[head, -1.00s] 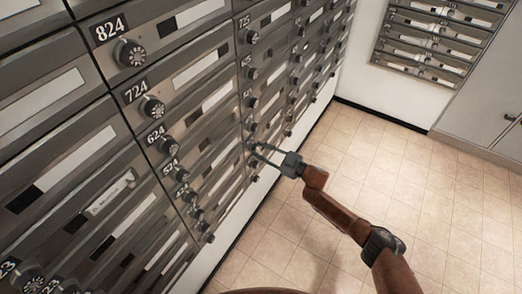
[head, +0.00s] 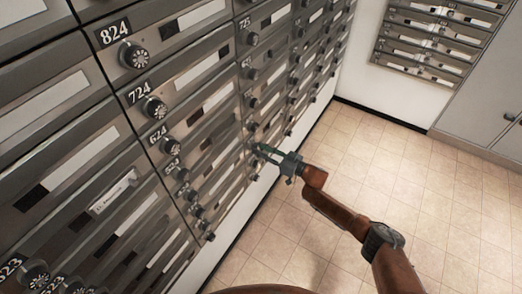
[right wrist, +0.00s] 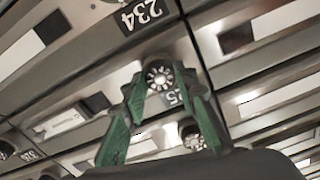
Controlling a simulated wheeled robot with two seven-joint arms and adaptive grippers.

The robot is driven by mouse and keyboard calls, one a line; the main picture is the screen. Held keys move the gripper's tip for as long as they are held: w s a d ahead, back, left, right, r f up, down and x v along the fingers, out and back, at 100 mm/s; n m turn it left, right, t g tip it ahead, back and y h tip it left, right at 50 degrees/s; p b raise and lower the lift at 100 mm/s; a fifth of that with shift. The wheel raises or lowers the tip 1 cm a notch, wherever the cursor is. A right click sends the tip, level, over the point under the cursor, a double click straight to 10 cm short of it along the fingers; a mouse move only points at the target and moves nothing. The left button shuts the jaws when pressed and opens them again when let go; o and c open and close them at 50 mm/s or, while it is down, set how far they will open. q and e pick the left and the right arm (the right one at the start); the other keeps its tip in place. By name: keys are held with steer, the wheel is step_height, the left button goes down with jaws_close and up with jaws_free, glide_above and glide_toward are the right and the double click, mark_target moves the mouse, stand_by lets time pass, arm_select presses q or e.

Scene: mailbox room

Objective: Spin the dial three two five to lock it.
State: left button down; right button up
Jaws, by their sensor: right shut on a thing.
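My right gripper (head: 262,149) reaches in from the right in the head view and is shut on a small round dial at a low mailbox door. In the right wrist view this dial (right wrist: 159,75) has a pale, marked face and sits between the green-padded fingers. The number label beside it (right wrist: 175,97) is partly hidden by a finger; only its final 5 reads clearly, so I cannot confirm three two five. My left gripper is not in view.
Grey mailbox doors fill the left, with similar dials close by, such as those at 824 (head: 133,55) and 724 (head: 154,108). Another dial (right wrist: 193,137) is near my gripper. The tiled floor (head: 300,235) is clear. More mailboxes (head: 430,45) hang on the far wall.

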stand_by(0.3)
steer(key=o, duration=1.2)
steer(key=shift+c, duration=0.2)
steer(key=v, duration=1.2)
